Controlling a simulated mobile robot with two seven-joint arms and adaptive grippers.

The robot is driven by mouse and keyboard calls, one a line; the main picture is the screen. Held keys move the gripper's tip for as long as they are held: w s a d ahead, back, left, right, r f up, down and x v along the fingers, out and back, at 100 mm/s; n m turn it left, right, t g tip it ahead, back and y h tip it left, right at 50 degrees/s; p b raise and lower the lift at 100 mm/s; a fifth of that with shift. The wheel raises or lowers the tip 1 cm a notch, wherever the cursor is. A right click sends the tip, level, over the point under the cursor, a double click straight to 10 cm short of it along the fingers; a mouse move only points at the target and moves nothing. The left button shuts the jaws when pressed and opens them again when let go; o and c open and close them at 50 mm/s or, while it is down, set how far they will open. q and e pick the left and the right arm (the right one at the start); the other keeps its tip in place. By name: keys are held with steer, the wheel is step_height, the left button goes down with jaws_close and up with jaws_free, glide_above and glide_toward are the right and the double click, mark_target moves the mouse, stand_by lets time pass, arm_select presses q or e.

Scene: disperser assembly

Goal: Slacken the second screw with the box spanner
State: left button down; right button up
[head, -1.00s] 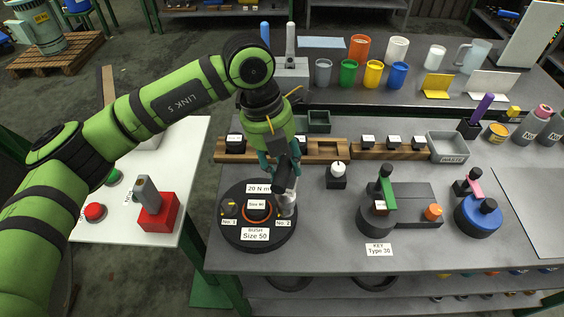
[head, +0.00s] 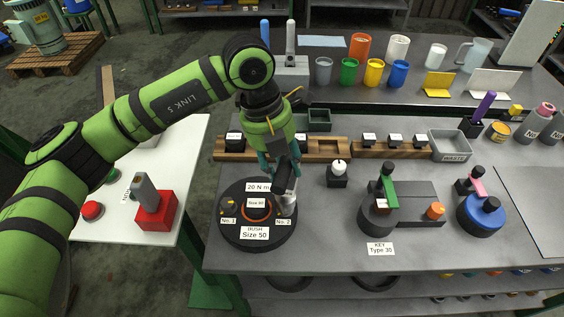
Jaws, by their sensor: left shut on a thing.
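My left gripper (head: 283,178) points down over the right side of the round black bush fixture (head: 257,240). It is shut on the box spanner (head: 287,205), a grey upright tool standing by the label No. 2 (head: 283,222). The second screw is hidden under the spanner. The first screw (head: 230,203) shows near the label No. 1 at the fixture's left. A black part with a Size 50 label sits in the orange ring (head: 243,215) at the centre. My right gripper is not in view.
A black holder with a white-topped knob (head: 338,173) stands right of the fixture. The key station (head: 410,205) and a blue round base (head: 480,215) are further right. A wooden rack (head: 325,150) and a grey waste bin (head: 450,145) stand behind. The bench front is clear.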

arm_select(q)
steer(key=shift+a+b+x, duration=0.25)
steer(key=shift+b+x, duration=0.8)
steer(key=shift+s+d+n+t, duration=0.1)
steer(key=shift+n+t, duration=0.5)
steer(key=shift+n, duration=2.1)
steer(key=shift+s+d+f+n+t+y, duration=0.1)
steer(key=shift+n+t, duration=0.1)
steer(key=shift+n, duration=0.75)
steer(key=shift+w+r+n+t+y, duration=0.1)
steer(key=shift+n+t, duration=0.1)
steer(key=shift+n, duration=0.8)
steer(key=shift+s+d+f+n+t+y, duration=0.1)
steer(key=shift+n+t, duration=0.1)
steer(key=shift+n, duration=0.75)
steer(key=shift+m+b, duration=0.3)
steer(key=shift+w+d+p+v, duration=0.15)
steer(key=shift+p+v, duration=0.25)
steer(key=shift+v, duration=0.45)
steer(key=shift+w+d+p+v, duration=0.15)
steer(key=shift+p+v, duration=0.2)
steer(key=shift+v, duration=0.45)
steer(key=shift+w+d+p+v, duration=0.15)
steer(key=shift+p+v, duration=0.25)
steer(key=shift+v, duration=0.45)
steer(key=shift+s+a, duration=0.1)
